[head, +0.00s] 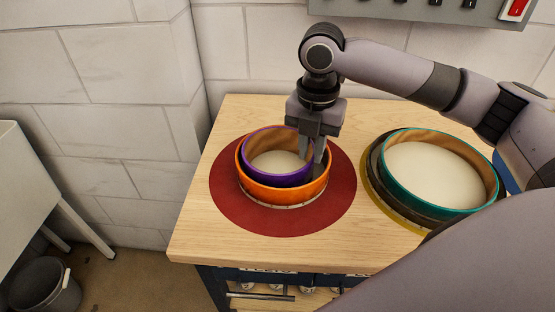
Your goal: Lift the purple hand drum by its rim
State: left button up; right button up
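The purple hand drum (275,178) has a pale skin and sits nested inside a larger orange drum (284,192), its purple rim a little above the orange one. My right gripper (312,157) points down at the right side of the purple rim. Its two fingers are apart, one on the inner side of the rim and one on the outer side. I see a gap between them and cannot tell any contact with the rim. The fingers hide part of the rim there. My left gripper is not in view.
The drums stand on a round dark red mat (227,199) on a wooden bench (204,232). A teal-rimmed drum (437,172) stands to the right with a dark drum and a yellow mat under it. A grey panel (410,10) hangs on the wall behind. The bench's front left is clear.

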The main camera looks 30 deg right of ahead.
aim_at(311, 169)
jog(key=f, duration=0.6)
jog(key=shift+w+d+f, duration=0.2)
jog(key=shift+d+f, duration=0.15)
grip_shut()
